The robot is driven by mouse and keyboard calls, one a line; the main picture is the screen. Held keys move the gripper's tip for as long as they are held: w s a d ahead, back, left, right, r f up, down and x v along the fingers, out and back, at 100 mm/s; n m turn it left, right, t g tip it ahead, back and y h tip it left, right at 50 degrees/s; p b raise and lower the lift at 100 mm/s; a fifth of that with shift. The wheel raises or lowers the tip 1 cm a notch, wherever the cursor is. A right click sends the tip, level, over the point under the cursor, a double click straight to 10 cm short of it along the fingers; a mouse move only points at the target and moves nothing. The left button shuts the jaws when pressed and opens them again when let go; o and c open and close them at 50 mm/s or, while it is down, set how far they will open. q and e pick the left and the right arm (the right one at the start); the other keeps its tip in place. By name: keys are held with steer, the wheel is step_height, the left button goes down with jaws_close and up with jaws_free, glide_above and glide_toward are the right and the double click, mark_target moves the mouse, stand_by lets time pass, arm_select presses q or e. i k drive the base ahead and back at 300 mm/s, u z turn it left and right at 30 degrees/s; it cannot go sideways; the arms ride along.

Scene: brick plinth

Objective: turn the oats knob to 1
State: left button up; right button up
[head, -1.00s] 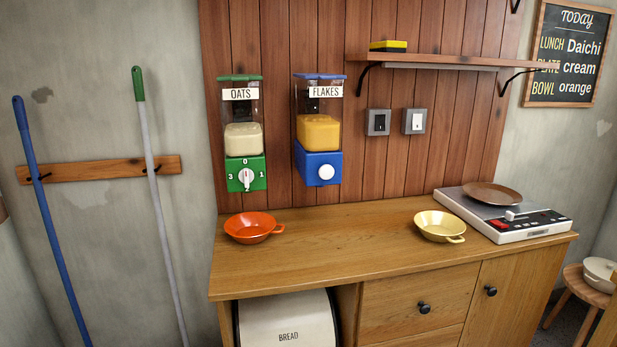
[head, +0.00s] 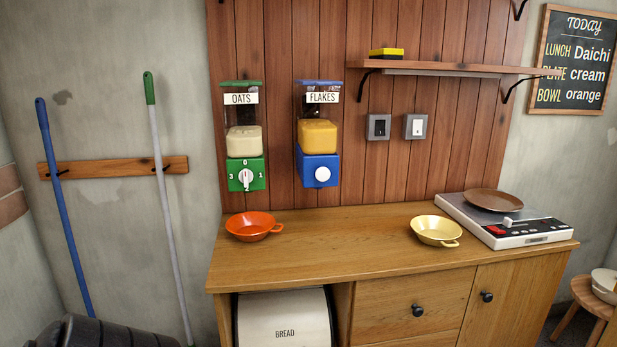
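The oats dispenser (head: 242,140) hangs on the wood-panelled wall, with a green lid and base and pale oats in its clear hopper. Its white oats knob (head: 246,179) is on the front of the green base. The figures 0 above, 3 at left and 1 at right show around the knob. The knob's grip bar stands about upright; I cannot tell surely which end is the pointer. Neither of my grippers is in view.
The blue flakes dispenser (head: 319,140) hangs close at right. Below, an orange bowl (head: 254,226) and a yellow bowl (head: 436,230) stand on the wooden counter (head: 340,250). A scale (head: 515,228) with a brown plate is at right. Two poles lean at left.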

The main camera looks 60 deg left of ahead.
mark_target(246, 175)
steer(key=z, duration=0.05)
steer(key=i, duration=0.85)
steer(key=u, duration=2.35)
